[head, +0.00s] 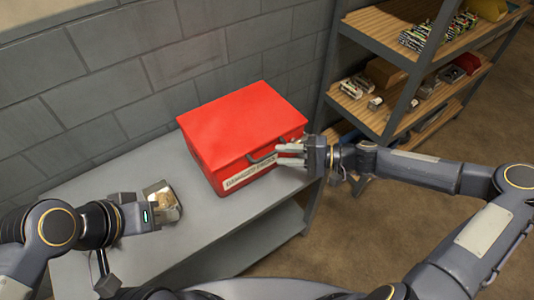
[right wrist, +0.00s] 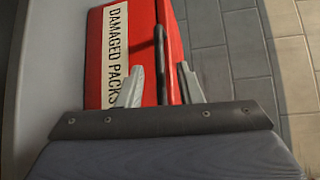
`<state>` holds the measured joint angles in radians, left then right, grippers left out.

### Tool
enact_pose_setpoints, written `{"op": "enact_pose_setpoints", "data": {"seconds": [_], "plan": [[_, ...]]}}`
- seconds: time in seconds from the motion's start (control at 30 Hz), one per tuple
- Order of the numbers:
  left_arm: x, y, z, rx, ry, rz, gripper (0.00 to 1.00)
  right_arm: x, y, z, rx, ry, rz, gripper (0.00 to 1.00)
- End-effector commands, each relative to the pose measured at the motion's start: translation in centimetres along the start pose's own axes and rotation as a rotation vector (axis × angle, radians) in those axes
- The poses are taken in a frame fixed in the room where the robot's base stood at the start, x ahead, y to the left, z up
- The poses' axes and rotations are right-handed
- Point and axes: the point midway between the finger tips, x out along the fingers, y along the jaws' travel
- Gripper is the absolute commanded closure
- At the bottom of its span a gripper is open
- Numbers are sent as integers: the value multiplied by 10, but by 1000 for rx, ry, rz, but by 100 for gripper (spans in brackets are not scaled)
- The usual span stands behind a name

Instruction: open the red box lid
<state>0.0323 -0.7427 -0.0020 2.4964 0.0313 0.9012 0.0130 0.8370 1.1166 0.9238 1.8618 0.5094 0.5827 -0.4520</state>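The red box (head: 240,125) stands on the grey table with its lid (head: 242,115) closed. A dark handle (head: 262,158) sits on its front, above a white label. My right gripper (head: 285,155) is at the right end of the handle, its fingers apart. In the right wrist view, the fingers of my right gripper (right wrist: 160,90) are spread, with the dark handle (right wrist: 160,55) between them; contact cannot be told. The label there reads "DAMAGED PACKS" (right wrist: 118,60). My left gripper (head: 155,215) is at the table's left part, away from the box; its fingers are not clear.
A small tray-like container (head: 154,188) with a tan item lies by my left gripper on the grey table (head: 205,215). A block wall (head: 130,65) is behind the box. A shelf rack (head: 385,45) with packs stands at the right. The table's front middle is clear.

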Motion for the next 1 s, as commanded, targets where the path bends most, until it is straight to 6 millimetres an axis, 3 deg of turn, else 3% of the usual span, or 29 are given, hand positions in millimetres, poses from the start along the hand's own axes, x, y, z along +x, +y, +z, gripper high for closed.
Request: {"op": "enact_pose_setpoints", "data": {"seconds": [0.1,0.3,0.63,0.9,1.0], "plan": [[-1,0,-1,0,0,0,70,21,-1,1,1,-5,-2,68],[-2,1,-1,0,0,0,70,43,0,1,1,-4,0,68],[-2,1,-1,0,0,0,70,47,0,1,0,-1,2,68],[-2,1,-1,0,0,0,70,47,0,1,0,-2,2,100],[-2,1,-1,0,0,0,70,47,0,1,0,-2,2,100]]}}
